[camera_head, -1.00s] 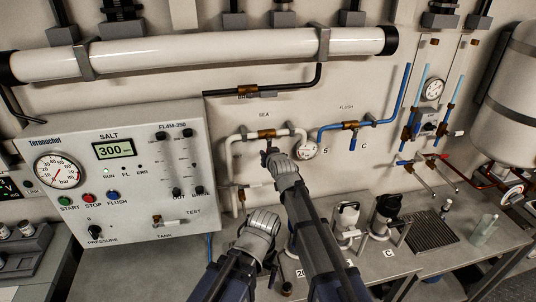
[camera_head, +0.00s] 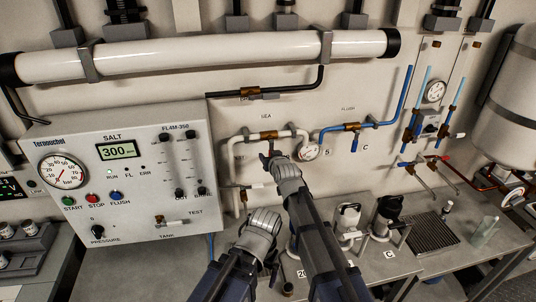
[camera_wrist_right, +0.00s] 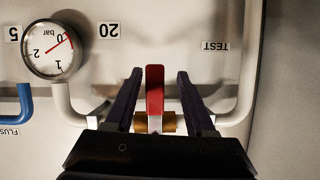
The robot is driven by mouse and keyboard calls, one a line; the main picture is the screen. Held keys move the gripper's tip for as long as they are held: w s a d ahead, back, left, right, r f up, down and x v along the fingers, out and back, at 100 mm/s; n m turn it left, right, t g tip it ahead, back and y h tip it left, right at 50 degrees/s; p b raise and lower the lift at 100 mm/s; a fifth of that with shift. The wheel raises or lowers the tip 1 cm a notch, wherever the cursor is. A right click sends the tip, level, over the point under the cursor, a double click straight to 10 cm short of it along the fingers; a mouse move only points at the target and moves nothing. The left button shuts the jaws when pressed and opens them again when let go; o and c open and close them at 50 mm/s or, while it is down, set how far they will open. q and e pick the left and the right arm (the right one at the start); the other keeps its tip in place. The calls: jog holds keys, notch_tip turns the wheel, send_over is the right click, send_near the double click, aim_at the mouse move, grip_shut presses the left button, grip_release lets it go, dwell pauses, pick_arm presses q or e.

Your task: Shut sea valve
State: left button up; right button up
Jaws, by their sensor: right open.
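The sea valve is a brass body (camera_head: 269,135) on the white pipe loop under the SEA label. In the right wrist view its brass body (camera_wrist_right: 142,123) shows behind a red lever handle (camera_wrist_right: 155,88). My right gripper (camera_head: 269,154) is just below the valve in the head view. In the wrist view its two dark fingers (camera_wrist_right: 157,92) are open, one on each side of the red handle, with visible gaps to it. The handle is hidden in the head view. My left gripper (camera_head: 259,233) is low over the bench; its fingers cannot be made out.
A pressure gauge (camera_head: 309,152) sits right of the valve; it also shows in the wrist view (camera_wrist_right: 48,48). The blue flush pipe with its brass valve (camera_head: 352,127) is further right. The control panel (camera_head: 130,215) stands left. Pump housings (camera_head: 386,213) stand on the bench below.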

jog(key=p+v, duration=0.1)
jog(key=v, duration=0.4)
jog(key=shift+s, duration=0.2)
jog(key=s+d+f+g+h, duration=0.1)
jog(key=s+d+f+g, duration=0.1)
jog(key=s+d+f, duration=0.1)
jog(key=s+d+f+g+h, duration=0.1)
jog(key=s+d+f+g, duration=0.1)
jog(key=s+d+f, duration=0.1)
jog(key=s+d+f+m+g, duration=0.1)
jog(key=s+d+f, duration=0.2)
jog(key=s+d, duration=0.1)
jog(key=shift+s+d+g+h, duration=0.25)
jog(key=shift+d+g+h, duration=0.15)
jog(key=shift+d, duration=0.5)
jog(key=s+d+f+m+g+h, duration=0.1)
jog(key=s+d+f+g, duration=0.2)
jog(key=s, duration=0.5)
jog(key=s+d+f+g, duration=0.2)
jog(key=s+d+g, duration=0.2)
jog(key=s+d, duration=0.3)
jog(key=s+a+f+n+b, duration=0.1)
jog(key=s+a+b, duration=0.1)
jog(key=a, duration=0.4)
jog(key=s+a+f+n+h+b, duration=0.1)
jog(key=s+a+f+n, duration=0.1)
jog(key=s+a, duration=0.2)
jog(key=shift+s+a+f+b, duration=0.3)
jog(key=shift+s+a+b, duration=0.05)
jog(key=shift+a, duration=0.85)
